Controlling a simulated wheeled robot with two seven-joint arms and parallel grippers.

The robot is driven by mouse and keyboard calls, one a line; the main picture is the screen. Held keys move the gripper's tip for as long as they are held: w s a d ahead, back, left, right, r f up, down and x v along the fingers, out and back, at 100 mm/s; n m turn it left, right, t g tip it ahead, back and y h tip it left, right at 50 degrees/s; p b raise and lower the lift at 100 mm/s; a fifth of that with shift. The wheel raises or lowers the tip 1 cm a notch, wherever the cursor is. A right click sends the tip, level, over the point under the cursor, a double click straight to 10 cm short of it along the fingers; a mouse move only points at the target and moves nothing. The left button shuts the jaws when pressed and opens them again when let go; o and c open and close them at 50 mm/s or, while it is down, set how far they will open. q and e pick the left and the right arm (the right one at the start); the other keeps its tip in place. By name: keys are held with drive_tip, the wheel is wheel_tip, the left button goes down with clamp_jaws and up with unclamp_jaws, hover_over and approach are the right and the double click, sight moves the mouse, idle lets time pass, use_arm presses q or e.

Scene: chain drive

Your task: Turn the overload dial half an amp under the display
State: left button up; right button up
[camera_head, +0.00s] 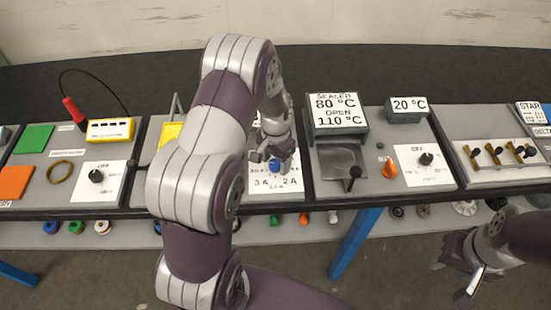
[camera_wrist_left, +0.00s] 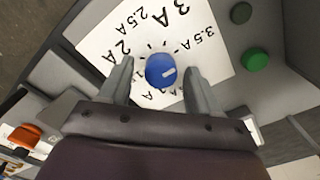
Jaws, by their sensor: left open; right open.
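The blue overload dial (camera_wrist_left: 160,70) sits on a white scale card (camera_wrist_left: 96,44) printed with 2 A, 2.5 A, 3 A and 3.5 A; other marks are partly hidden. In the head view the dial (camera_head: 275,165) shows just below the left gripper (camera_head: 272,152). No current display can be read; my left arm covers part of that panel. My right gripper (camera_head: 466,268) is open and empty, low at the right.
A yellow-faced unit (camera_head: 110,130) and another dial (camera_head: 96,176) are at left. Switches (camera_head: 494,153) are at right.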

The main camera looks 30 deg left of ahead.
use_arm(q)
drive_tip(key=shift+w, duration=0.1)
drive_tip(key=c, duration=1.1)
drive_tip(key=shift+o, duration=0.2)
drive_tip(key=n, duration=0.3)
drive_tip(key=shift+p, duration=0.4)
drive_tip(key=n, duration=0.5)
drive_tip(key=shift+a+r+n+p, duration=0.1)
drive_tip(key=shift+n+p, duration=0.2)
drive_tip(key=shift+p, duration=0.1)
drive_tip(key=n, duration=0.4)
drive_tip(key=shift+a+n+p, duration=0.1)
drive_tip(key=shift+n+p, duration=0.35)
drive_tip(key=shift+n, duration=2.05)
